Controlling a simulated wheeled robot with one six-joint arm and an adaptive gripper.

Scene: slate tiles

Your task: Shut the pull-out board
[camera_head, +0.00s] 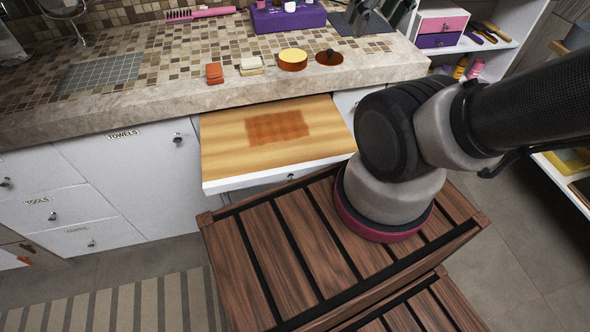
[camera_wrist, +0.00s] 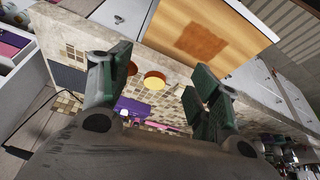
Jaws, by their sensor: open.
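The pull-out board (camera_head: 225,150) stands out from under the stone counter in the head view. It has a pale wooden top with a darker brown patch, and a white front edge with a small dark knob (camera_head: 290,176). In the wrist view the board (camera_wrist: 240,55) shows at the top, beyond the fingers. My gripper (camera_wrist: 162,70) is open, with nothing between its two green-dark fingers. It appears apart from the board. My gripper does not show in the head view, where only my arm is seen at the right.
The counter (camera_head: 60,128) above holds an orange block (camera_head: 214,73), a round yellow-topped item (camera_head: 292,59) and a purple box (camera_head: 288,17). White drawers (camera_head: 70,205) flank the board at left. A slatted wooden crate-like surface (camera_head: 290,245) lies in front of the board. Open shelves stand at right.

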